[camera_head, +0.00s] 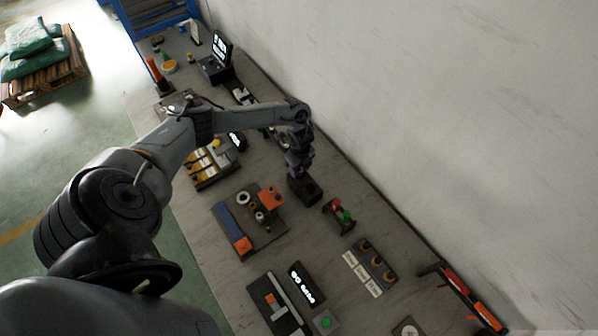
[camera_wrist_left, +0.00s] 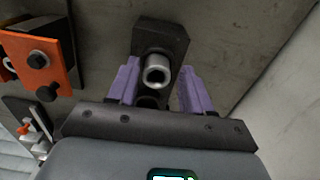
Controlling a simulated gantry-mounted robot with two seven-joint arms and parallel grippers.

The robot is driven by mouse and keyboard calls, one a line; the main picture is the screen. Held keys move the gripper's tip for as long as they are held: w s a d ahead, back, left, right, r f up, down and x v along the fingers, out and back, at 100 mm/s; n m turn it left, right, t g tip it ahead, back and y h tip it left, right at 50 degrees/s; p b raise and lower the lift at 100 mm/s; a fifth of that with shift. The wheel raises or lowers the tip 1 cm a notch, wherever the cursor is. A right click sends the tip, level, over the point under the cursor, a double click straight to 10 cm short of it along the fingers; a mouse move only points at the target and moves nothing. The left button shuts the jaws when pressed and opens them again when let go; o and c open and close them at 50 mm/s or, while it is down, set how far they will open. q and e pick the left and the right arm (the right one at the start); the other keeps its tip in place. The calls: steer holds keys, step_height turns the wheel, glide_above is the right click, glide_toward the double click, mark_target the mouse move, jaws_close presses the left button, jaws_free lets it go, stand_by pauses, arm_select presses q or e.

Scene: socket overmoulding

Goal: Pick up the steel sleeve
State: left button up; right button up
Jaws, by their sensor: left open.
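The steel sleeve (camera_wrist_left: 154,57) is a grey metal tube with a round open end, seen in the left wrist view. It sits at a dark block (camera_wrist_left: 170,34), which also shows in the head view (camera_head: 309,193). My left gripper (camera_wrist_left: 159,70) is open, with one purple finger on each side of the sleeve and visible gaps between. In the head view my left gripper (camera_head: 299,170) points down over the dark block and hides the sleeve. Whether the fingertips are level with the sleeve, I cannot tell. My right gripper is not in view.
A dark plate with an orange fixture (camera_head: 270,198) lies left of the block. A stand with red and green parts (camera_head: 338,215) is to its right. A block with several round knobs (camera_head: 375,262) lies farther right. The wall (camera_head: 430,120) runs behind the bench.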

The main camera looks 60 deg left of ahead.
arm_select(q)
steer(key=shift+f, duration=0.15)
steer(key=c, duration=0.8)
